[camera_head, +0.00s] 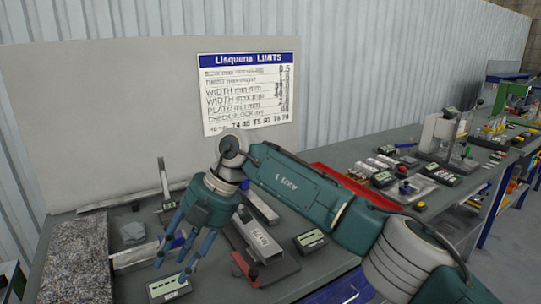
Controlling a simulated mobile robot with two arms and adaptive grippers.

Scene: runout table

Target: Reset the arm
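My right arm (325,205), green and grey, comes in from the lower right and reaches left across the bench. Its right gripper (173,268) hangs from the wrist and points down and to the left, over the left part of the bench. Its blue fingers are spread apart with nothing seen between them. The fingertips show near a small box with a green display (169,289) at the front edge; I cannot tell how high above it they are. My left gripper is not in view.
The bench (140,272) holds a granite block (80,262), a grey bar (259,243) on a dark red base, another display box (310,240) and a red tray (330,175). A limits sign (249,90) hangs on the back panel. More tools crowd the right.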

